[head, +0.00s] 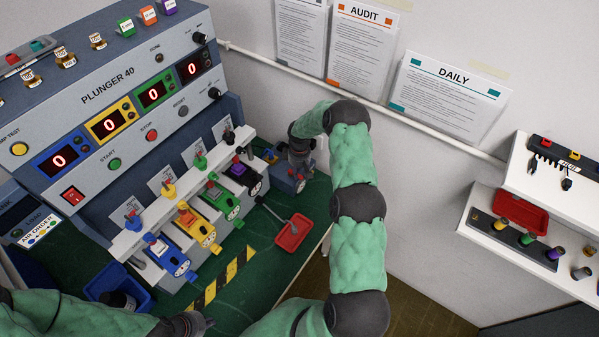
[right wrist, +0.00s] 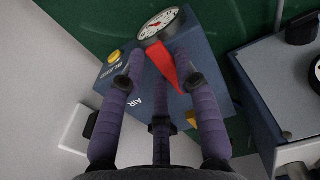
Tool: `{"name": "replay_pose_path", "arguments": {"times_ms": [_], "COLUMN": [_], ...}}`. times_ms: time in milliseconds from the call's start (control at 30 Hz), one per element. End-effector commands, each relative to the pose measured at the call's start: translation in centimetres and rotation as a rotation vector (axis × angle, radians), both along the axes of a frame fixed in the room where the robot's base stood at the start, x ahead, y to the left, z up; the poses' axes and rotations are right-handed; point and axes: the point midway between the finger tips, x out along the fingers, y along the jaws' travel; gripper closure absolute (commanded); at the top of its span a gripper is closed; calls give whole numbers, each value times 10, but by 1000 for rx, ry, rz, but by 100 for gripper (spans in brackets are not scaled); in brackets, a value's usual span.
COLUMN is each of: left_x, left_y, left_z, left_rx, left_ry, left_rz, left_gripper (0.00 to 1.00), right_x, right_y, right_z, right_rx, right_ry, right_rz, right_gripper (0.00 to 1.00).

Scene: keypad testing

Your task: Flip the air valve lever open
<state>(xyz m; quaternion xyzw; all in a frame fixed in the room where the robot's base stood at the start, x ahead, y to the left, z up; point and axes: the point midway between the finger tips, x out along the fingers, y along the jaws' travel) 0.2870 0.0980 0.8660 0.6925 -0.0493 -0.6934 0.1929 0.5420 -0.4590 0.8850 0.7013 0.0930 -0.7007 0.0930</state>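The blue air valve box (right wrist: 190,58), marked AIR, fills the middle of the right wrist view. It carries a red lever (right wrist: 163,65), a round white gauge (right wrist: 157,22) and a yellow BLEED button (right wrist: 114,57). The box also shows in the head view (head: 289,183), at the right end of the bench. My right gripper (right wrist: 161,70) is open over the box, its purple-grey fingers spread. The red lever lies between the fingertips; I cannot tell if they touch it. In the head view my left gripper (head: 192,323) is low at the bottom edge, its fingers unclear.
The PLUNGER 40 machine (head: 108,84) stands left of the box, with a row of coloured plunger units (head: 197,225) beside it. A red tray (head: 293,232) lies on the green mat in front. A blue bin (head: 118,282) sits at the lower left. A wall is behind.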

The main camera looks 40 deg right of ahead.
Motion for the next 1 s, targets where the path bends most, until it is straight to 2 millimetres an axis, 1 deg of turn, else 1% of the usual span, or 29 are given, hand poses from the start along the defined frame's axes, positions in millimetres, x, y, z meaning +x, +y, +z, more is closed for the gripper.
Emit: {"name": "replay_pose_path", "arguments": {"times_ms": [333,467,567,900,1000], "left_x": [0,0,0,0,0], "left_y": [0,0,0,0,0], "left_z": [0,0,0,0,0], "left_rx": [0,0,0,0,0], "left_ry": [0,0,0,0,0], "left_rz": [0,0,0,0,0], "left_gripper": [100,100,100,100,100], "right_x": [0,0,1,1,1], "right_y": [0,0,0,0,0], "right_z": [0,6,18,84,99], "right_rx": [1,0,-1,-1,-1], "right_ry": [1,0,-1,-2,-1], "right_rz": [2,2,2,2,2], "right_gripper": [48,48,48,48,48]}}
